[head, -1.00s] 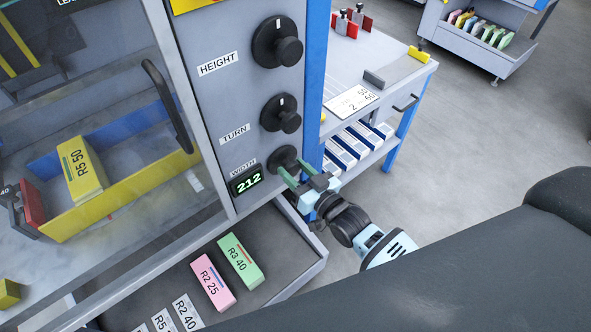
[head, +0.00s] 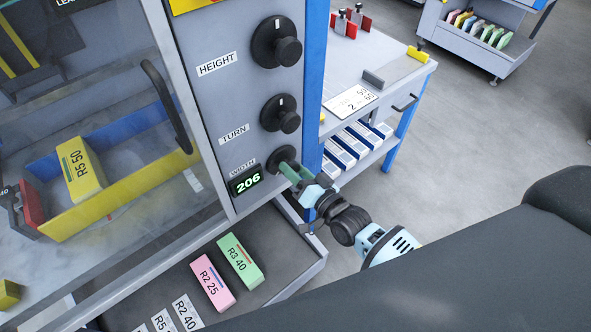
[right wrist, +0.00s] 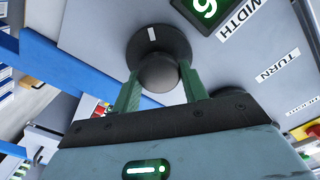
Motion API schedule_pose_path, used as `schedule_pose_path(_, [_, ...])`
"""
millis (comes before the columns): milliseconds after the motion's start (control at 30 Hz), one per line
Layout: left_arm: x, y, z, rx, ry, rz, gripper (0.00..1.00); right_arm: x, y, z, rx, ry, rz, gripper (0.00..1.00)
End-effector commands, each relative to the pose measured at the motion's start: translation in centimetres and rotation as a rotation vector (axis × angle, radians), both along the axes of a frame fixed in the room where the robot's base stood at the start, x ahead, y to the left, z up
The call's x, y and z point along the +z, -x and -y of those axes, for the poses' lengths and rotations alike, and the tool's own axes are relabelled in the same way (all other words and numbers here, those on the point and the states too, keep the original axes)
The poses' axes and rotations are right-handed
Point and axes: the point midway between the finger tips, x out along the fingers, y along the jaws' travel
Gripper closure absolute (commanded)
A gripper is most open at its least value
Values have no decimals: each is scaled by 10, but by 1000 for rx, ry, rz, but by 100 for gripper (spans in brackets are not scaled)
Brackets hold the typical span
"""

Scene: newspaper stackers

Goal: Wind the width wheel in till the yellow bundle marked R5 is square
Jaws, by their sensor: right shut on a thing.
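The width wheel (head: 282,158) is a dark knob on the grey panel, beside a green readout (head: 247,180) that shows 206. My right gripper (head: 287,170) has its green fingers shut on the wheel's knob (right wrist: 158,73), one on each side in the right wrist view. The yellow bundle (head: 82,170) marked R5 50 lies behind the clear door, tilted relative to the yellow wall (head: 110,200) in front and the blue wall (head: 118,132) behind. A gap shows between its sides and the walls. My left gripper is not in view.
The height wheel (head: 276,43) and turn wheel (head: 281,113) sit above on the same panel. A pink bundle (head: 212,283) and a green bundle (head: 241,261) lie on the tray below. A bench (head: 395,75) stands to the right, with open floor beyond.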

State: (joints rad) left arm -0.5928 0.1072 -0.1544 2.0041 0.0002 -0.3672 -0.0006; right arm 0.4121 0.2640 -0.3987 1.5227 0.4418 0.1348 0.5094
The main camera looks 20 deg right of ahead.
Motion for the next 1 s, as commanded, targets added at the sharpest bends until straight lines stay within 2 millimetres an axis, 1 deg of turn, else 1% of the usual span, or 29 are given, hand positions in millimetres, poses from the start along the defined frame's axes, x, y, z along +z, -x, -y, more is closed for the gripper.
schedule_pose_path(300, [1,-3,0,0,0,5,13,0,0,0,1,-3,-2,79])
schedule_pose_path(333, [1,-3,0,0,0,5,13,-1,0,0,1,-3,-2,54])
schedule_pose_path(467, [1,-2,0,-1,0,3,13,0,0,0,1,-2,-1,37])
schedule_pose_path(500, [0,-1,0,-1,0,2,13,0,0,0,1,-2,-1,36])
schedule_pose_path(767, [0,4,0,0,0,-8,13,0,1,0,1,-1,-1,36])
schedule_pose_path(867, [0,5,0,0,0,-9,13,-1,8,3,0,0,-3,36])
schedule_pose_path(1000, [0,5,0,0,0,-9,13,-1,26,9,0,0,-3,36])
